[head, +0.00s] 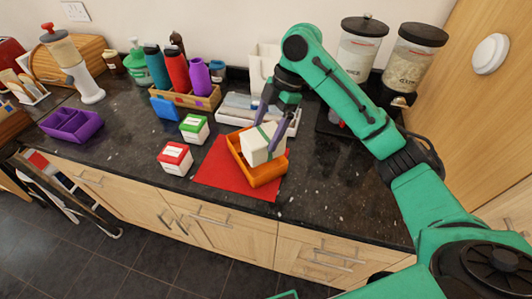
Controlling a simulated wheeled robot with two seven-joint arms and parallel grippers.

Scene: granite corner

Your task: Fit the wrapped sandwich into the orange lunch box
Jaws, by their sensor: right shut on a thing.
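The orange lunch box (263,180) is open and sits on a red mat (225,178). My right gripper (264,138) comes down from above with its purple fingers shut on the sandwich, one on each side. My left gripper is not in view.
Left of the mat are a red-lidded box (175,158) and a green-lidded box (194,128). A wooden crate (186,104) of bottles stands behind, a white tray (232,113) behind the lunch box. A purple container (72,125) is far left. The counter right of the mat is clear.

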